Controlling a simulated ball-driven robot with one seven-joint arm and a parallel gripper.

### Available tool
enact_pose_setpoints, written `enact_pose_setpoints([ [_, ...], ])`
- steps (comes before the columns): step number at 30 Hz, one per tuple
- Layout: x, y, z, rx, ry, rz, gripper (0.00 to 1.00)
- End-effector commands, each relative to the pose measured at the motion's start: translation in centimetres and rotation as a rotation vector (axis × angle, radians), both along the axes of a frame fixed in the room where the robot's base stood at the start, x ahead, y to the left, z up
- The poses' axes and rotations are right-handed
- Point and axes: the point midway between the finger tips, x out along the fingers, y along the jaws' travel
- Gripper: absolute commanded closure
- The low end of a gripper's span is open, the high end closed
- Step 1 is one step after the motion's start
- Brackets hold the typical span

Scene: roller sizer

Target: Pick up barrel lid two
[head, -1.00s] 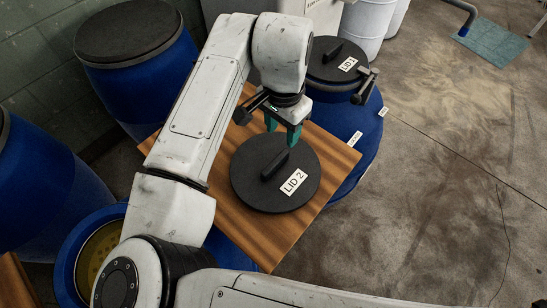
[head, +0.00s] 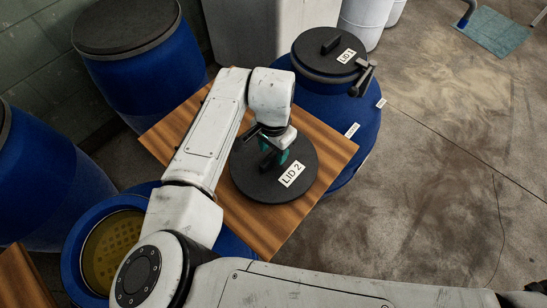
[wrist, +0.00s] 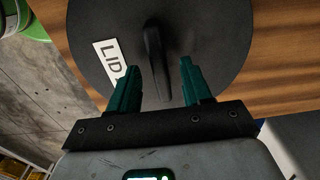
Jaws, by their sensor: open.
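Barrel lid two is a round black disc (head: 262,188) with a white "LID 2" label and a raised bar handle (head: 268,160), lying flat on a wooden board. In the wrist view the lid (wrist: 215,40) fills the top middle, and its handle (wrist: 156,55) runs down between my fingers. My gripper (head: 276,158) has green fingers and is low over the lid at the handle. In the wrist view my gripper (wrist: 157,75) is open, with one finger on each side of the handle and a gap visible on both sides. In the head view my wrist partly hides the handle.
A blue barrel with a black lid labelled "LID 1" (head: 330,52) and a clamp lever (head: 364,78) stands behind the board (head: 325,150). An open blue barrel (head: 75,245) with yellowish contents is at lower left. Another blue barrel (head: 140,80) stands behind.

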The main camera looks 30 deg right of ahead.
Motion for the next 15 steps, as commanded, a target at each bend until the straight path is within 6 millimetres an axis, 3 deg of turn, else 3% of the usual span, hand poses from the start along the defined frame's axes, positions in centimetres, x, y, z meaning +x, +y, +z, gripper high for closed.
enact_pose_setpoints([
  [15,-0.03,-0.03,-0.62,0.0,0.001,-0.001,0.51],
])
